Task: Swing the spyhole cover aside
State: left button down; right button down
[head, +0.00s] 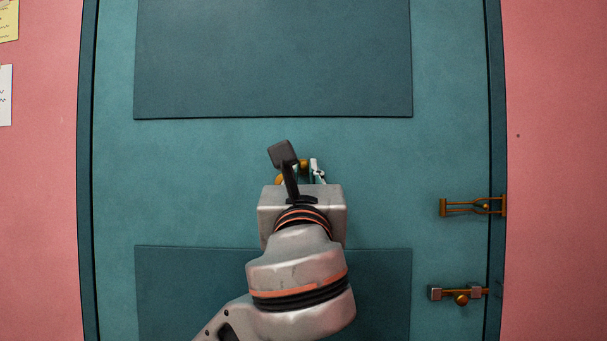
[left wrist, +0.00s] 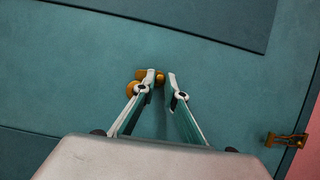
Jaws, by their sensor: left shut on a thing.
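The spyhole cover is a small brass piece on the teal door, partly hidden behind my left gripper in the head view (head: 280,180). In the left wrist view its rounded brass part (left wrist: 132,89) shows just left of the fingertips, with a small brass tab at the left finger. My left gripper (head: 308,166) is at the door, its fingers shut on the cover; the left wrist view shows the two fingertips (left wrist: 164,77) close together. How much of the cover lies between them is hard to see. The spyhole itself cannot be made out. My right gripper is not in view.
The teal door (head: 450,120) has two raised panels, above (head: 270,60) and below (head: 380,285) the gripper. A brass latch (head: 470,207) and a brass bolt (head: 460,294) sit at its right edge. Pink wall (head: 555,150) flanks it; papers (head: 5,95) hang at left.

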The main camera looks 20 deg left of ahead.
pick_arm(q)
jog(key=c, duration=2.1)
grip_release()
jog(key=v, duration=1.2)
